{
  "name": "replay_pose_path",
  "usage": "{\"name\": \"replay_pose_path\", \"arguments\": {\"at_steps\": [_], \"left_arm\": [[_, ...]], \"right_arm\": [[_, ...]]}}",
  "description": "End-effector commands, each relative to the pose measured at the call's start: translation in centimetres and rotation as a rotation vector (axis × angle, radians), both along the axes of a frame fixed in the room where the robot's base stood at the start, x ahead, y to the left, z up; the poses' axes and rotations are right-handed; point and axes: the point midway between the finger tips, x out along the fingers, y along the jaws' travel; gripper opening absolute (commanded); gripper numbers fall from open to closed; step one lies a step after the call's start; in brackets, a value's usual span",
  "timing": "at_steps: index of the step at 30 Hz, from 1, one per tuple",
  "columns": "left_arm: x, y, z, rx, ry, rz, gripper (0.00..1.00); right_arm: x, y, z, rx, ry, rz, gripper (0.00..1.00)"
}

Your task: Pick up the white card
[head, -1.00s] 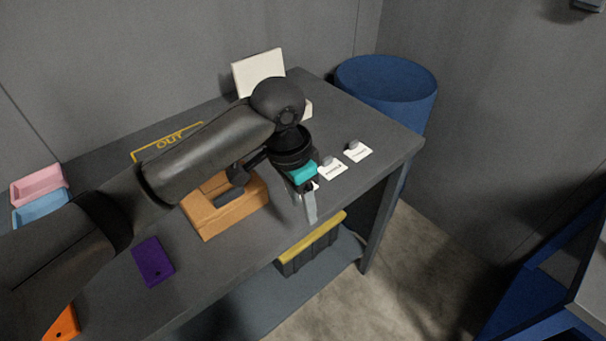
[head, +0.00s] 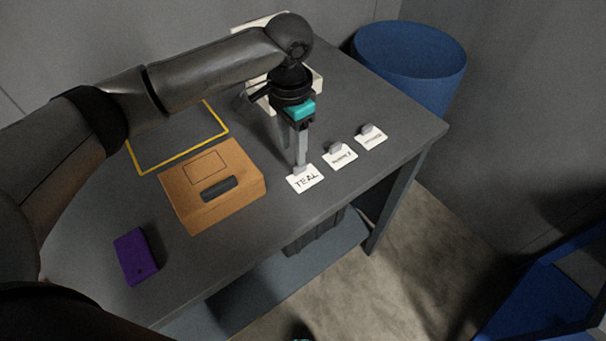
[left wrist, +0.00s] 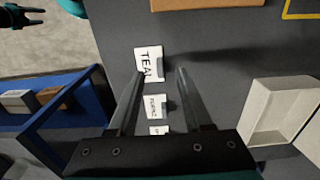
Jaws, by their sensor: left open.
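Three small white cards, each with a grey tab, lie in a row on the grey table. The nearest card reads TEAL (head: 306,180); it also shows in the left wrist view (left wrist: 148,60). The second card (head: 341,157) and the third card (head: 371,139) lie beyond it, their print too small to read surely. My left gripper (head: 296,160) points down, open and empty, with a fingertip at the TEAL card's tab in the head view; I cannot tell whether it touches. In the left wrist view its fingers (left wrist: 160,72) spread either side of the cards. My right gripper (left wrist: 22,15) shows small, open, away from the table.
A tan case (head: 230,205) with a dark handle lies left of the cards. A purple block (head: 136,257) is near the front edge. A cream tray (left wrist: 252,112) lies behind the gripper. A yellow outline (head: 147,172) marks the table. A blue bin (head: 415,65) stands beyond.

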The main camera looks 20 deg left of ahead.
Motion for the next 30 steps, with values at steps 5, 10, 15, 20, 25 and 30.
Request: {"name": "replay_pose_path", "arguments": {"at_steps": [5,10,15,20,25,30], "left_arm": [[0.0,-0.1,-1.2,0.000,0.001,-0.001,0.50],[0.1,-0.3,-3.6,0.001,0.002,-0.002,0.50],[0.1,-0.3,-5.8,0.001,0.001,-0.002,0.50],[0.1,-0.3,-6.2,0.001,-0.001,-0.002,0.50],[0.1,-0.3,-6.1,0.001,-0.001,-0.002,0.48],[0.1,-0.3,-6.1,0.001,-0.001,-0.002,0.29]], "right_arm": [[1.0,0.1,-0.2,0.001,-0.016,0.001,0.50],[1.4,0.1,-0.8,0.003,-0.023,0.001,0.50],[1.4,0.2,-1.2,0.003,-0.023,0.000,0.50],[1.4,0.2,-1.3,0.003,-0.023,0.000,0.50],[1.3,0.2,-1.2,0.003,-0.023,0.000,0.50],[1.3,0.1,-1.2,0.003,-0.022,-0.001,0.50]]}}
